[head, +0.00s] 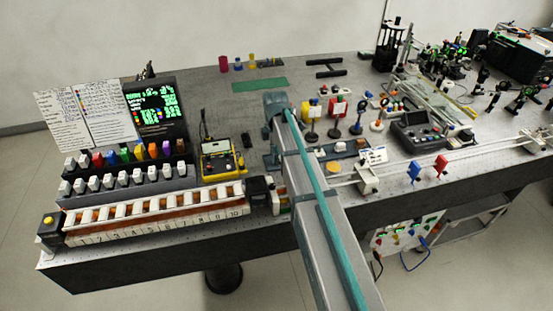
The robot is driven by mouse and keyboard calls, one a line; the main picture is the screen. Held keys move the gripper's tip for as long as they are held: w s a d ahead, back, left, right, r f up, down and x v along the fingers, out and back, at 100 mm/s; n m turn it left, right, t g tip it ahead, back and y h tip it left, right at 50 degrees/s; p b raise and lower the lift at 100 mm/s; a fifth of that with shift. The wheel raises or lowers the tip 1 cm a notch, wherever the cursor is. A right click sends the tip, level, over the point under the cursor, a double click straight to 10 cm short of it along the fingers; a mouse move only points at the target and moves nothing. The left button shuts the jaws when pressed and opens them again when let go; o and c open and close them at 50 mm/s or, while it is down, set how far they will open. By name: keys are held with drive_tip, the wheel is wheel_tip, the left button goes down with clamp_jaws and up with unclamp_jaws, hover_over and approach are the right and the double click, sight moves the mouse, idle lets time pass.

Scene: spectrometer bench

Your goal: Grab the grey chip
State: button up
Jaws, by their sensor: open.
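I cannot single out a grey chip with certainty. A stepped black rack (125,172) at the left of the bench holds a back row of coloured and pale pieces (111,157) and a front row of pale grey-white pieces (122,179). They are too small to tell which is the grey chip. My arm reaches from the bottom edge up over the middle of the bench, to the right of the rack. My gripper does not show clearly; the arm appears to hide it.
A numbered strip (155,217) lies along the front edge. A yellow meter (221,160) stands between rack and arm. A dark screen (155,108) and written sheets (85,118) stand behind. Optics mounts (335,112) and rails crowd the right. A green mat (259,85) lies in clearer space behind.

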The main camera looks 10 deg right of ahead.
drive_tip(key=shift+f, duration=1.05)
drive_tip(key=shift+c, duration=0.3)
clamp_jaws()
